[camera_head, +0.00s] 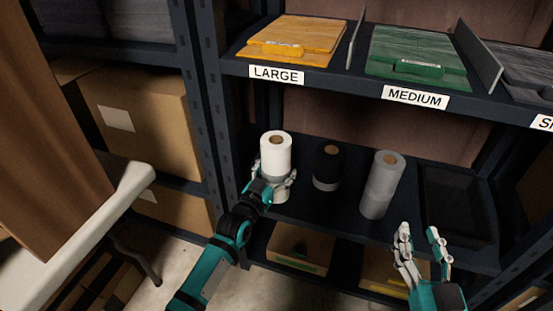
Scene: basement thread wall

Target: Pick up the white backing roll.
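The white backing roll (275,154) stands close to upright at the left of the middle shelf, its brown core showing on top. My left gripper (274,174) is at its lower part, with white fingers at both sides of the roll. Whether the fingers press on it or only surround it, I cannot tell. The hand hides part of the roll's lower front. My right gripper (423,240) is open and empty, in front of the shelf at the lower right, with its fingers pointing up and apart.
A black roll (326,168) and a grey roll (381,185) stand to the right on the same shelf, beside a dark tray (455,205). The upper shelf holds orange (295,38) and green (418,55) stacks. A shelf post (208,100) rises to the left.

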